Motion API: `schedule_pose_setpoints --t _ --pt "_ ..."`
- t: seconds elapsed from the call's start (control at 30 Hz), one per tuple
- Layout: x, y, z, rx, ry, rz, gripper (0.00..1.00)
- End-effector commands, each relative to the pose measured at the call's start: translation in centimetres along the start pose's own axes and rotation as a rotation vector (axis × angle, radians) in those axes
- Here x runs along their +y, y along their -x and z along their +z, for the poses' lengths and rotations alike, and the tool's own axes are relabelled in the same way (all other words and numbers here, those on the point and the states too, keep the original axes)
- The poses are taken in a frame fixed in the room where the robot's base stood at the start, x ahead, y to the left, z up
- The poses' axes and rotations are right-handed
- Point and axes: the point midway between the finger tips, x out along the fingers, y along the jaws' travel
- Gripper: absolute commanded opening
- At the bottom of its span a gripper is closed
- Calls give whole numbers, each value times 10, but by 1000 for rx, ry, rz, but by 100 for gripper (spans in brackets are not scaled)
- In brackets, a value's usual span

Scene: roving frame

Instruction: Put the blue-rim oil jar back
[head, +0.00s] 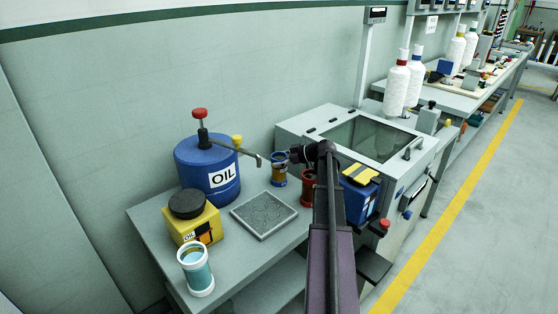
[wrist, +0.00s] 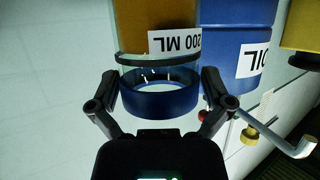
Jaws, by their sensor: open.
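The blue-rim oil jar (head: 279,170) stands on the bench, close to the end of the blue oil drum's spout, with amber oil inside. In the wrist view the blue-rim jar (wrist: 158,100) appears upside down, showing its blue rim, a dark band, amber oil and a "200 ML" label. My gripper (wrist: 159,82) is open, with one finger on each side of the jar near its blue rim. I cannot tell whether either finger touches it. In the head view my gripper (head: 294,154) is small and dark beside the jar's top.
A red jar (head: 307,187) stands right beside it, partly behind my arm. The blue oil drum (head: 208,172), yellow oil can (head: 193,220), white-rimmed jar (head: 196,271) and grey grated tray (head: 264,214) share the bench. A grey machine (head: 300,124) stands behind.

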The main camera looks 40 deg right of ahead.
Motion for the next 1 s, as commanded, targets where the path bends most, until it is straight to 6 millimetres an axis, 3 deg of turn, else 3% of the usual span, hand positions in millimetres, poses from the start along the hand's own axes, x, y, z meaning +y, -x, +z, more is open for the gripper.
schedule_pose_setpoints --t 0.27,0.7,1.0 --pt "0 30 -3 0 -1 1 100" --pt "0 100 -2 0 -1 3 100" --pt "0 120 -1 0 -1 2 100"
